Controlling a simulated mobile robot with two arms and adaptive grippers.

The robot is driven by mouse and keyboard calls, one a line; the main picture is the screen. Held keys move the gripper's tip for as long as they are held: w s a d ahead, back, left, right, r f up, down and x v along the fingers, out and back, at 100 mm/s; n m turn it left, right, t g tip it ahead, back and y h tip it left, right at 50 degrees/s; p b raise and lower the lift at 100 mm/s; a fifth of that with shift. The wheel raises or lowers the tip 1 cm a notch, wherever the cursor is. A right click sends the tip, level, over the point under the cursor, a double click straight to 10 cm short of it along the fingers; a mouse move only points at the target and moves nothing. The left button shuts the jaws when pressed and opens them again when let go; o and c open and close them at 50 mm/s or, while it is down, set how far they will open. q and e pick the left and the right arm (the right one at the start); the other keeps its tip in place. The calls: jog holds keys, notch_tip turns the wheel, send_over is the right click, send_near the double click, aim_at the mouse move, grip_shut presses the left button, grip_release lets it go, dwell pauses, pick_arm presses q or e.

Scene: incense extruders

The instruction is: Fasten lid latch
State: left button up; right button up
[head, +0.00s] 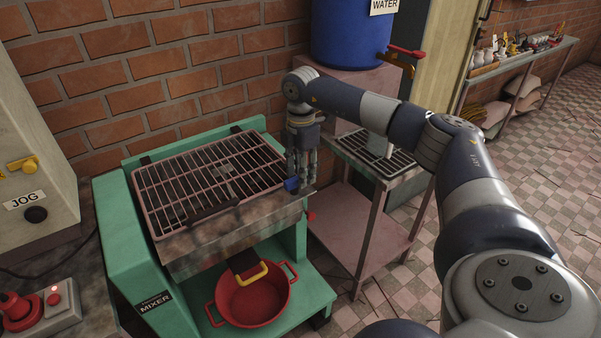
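The mixer (122,220) is a green machine with a metal trough. Its lid is a barred metal grid (180,190) that lies down over the trough. A dark handle bar (213,211) runs along the lid's front edge. A small blue latch knob (291,184) sits at the trough's front right corner. My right gripper (304,180) points down right beside the blue knob, with its fingers close together. I cannot tell whether it touches the knob or whether the fingers are shut on anything. My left gripper is not in view.
A red pot (252,298) stands on the mixer's base under a yellow-edged chute (250,274). A metal side table (372,222) stands right of the mixer, and a blue water barrel (345,35) behind.

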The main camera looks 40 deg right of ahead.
jog(key=shift+f, duration=0.55)
grip_shut()
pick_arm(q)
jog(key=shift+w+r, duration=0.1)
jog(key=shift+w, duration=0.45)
